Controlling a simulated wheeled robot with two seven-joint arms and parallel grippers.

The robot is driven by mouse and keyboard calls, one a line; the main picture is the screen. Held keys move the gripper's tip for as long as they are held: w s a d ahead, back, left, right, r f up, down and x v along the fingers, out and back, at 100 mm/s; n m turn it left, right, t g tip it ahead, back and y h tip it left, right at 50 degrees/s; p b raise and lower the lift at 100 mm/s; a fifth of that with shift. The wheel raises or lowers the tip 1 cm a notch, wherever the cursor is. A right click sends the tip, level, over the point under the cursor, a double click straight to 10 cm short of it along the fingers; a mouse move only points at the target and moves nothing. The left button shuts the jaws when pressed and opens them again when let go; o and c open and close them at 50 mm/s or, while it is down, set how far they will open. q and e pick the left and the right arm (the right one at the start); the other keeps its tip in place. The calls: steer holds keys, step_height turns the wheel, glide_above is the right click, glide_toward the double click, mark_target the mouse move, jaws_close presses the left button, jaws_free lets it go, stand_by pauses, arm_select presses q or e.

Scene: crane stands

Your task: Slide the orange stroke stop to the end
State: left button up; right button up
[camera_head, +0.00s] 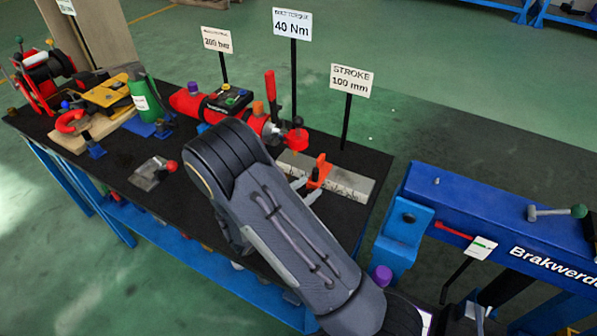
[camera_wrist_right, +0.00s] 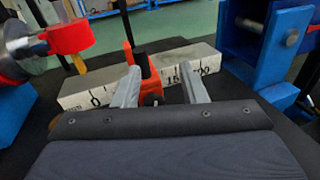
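The orange stroke stop (camera_head: 319,171) sits on a pale ruler bar (camera_head: 352,184) at the right end of the black bench top. In the right wrist view the stop (camera_wrist_right: 148,72) stands on the ruler bar (camera_wrist_right: 88,96), with a 0 mark to its left and higher marks to its right. My right gripper (camera_head: 305,190) is open at the near side of the bar. In the wrist view its fingers (camera_wrist_right: 158,84) spread around the stop, which is nearer the left finger; a gap shows to the right finger. I cannot tell whether the left finger touches it.
A sign (camera_head: 351,80) reading STROKE 100 mm stands behind the bar. A red cylinder (camera_head: 222,108) with a red handle lies to its left. A blue press frame (camera_head: 480,220) stands close on the right. Tools crowd the bench's left side.

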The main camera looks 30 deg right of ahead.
mark_target(313, 175)
steer(key=shift+w+a+f+n+t, duration=0.2)
steer(key=shift+w+a+n+t, duration=0.35)
steer(key=shift+w+n+t, duration=0.3)
steer(key=p+x, duration=0.1)
steer(key=x, duration=0.6)
steer(key=shift+w+d+p, duration=0.1)
steer(key=shift+d+p, duration=0.2)
jaws_close()
